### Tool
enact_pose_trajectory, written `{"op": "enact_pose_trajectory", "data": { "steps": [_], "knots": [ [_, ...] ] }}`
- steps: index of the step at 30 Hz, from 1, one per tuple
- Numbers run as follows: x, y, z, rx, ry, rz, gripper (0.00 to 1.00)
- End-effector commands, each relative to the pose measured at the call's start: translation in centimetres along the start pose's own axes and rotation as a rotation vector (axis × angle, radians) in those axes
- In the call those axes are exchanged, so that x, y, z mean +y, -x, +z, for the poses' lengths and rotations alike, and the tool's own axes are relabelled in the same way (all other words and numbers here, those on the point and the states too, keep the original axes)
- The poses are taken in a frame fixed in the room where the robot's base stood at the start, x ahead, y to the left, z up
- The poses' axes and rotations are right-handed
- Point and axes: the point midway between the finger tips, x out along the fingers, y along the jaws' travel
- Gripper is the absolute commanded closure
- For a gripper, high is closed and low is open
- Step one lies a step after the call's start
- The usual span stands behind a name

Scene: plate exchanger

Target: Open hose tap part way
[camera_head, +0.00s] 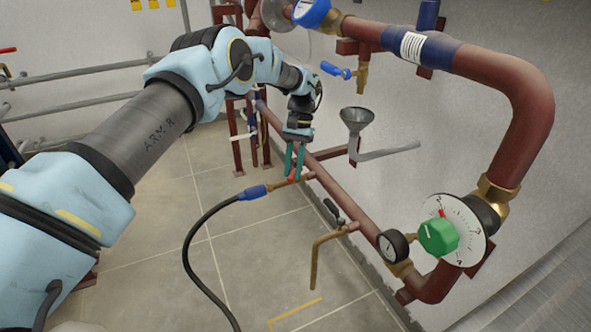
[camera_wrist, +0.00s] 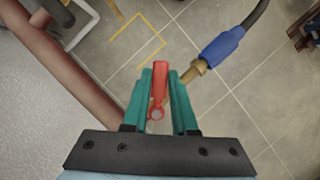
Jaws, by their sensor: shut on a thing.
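The hose tap is a brass fitting (camera_head: 283,183) on a short stub off the low brown pipe, with a blue collar (camera_head: 255,192) and a black hose (camera_head: 190,240). Its red lever handle (camera_wrist: 158,80) stands between the green fingers of my gripper (camera_wrist: 161,76) in the wrist view, pointing up the picture. In the head view my gripper (camera_head: 294,172) reaches down onto the tap from above, and its fingers hide most of the handle. The brass body (camera_wrist: 195,71) and blue collar (camera_wrist: 222,47) lie right of the fingers in the wrist view.
The brown pipe (camera_head: 345,203) runs along the wall just right of my gripper. Near it are a grey funnel (camera_head: 356,121), a bent brass spout with a black lever (camera_head: 318,258), a gauge (camera_head: 392,245) and a green knob on a dial (camera_head: 438,237). Tiled floor lies clear to the left.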

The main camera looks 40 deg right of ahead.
Motion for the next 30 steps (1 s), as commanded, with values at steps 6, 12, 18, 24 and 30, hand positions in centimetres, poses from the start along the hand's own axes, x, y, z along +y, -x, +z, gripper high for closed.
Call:
{"op": "enact_pose_trajectory", "data": {
  "steps": [6,12,18,24,30],
  "knots": [
    [-0.19,0.05,-0.02,0.001,-0.028,-0.013,1.0],
    [-0.2,0.05,-0.03,0.002,-0.03,-0.014,1.0],
    [-0.2,0.05,-0.03,0.002,-0.029,-0.014,0.71],
    [-0.18,0.03,-0.02,0.001,-0.029,-0.013,0.48],
    [-0.15,0.01,-0.02,0.001,-0.029,-0.013,0.44]
  ]
}}
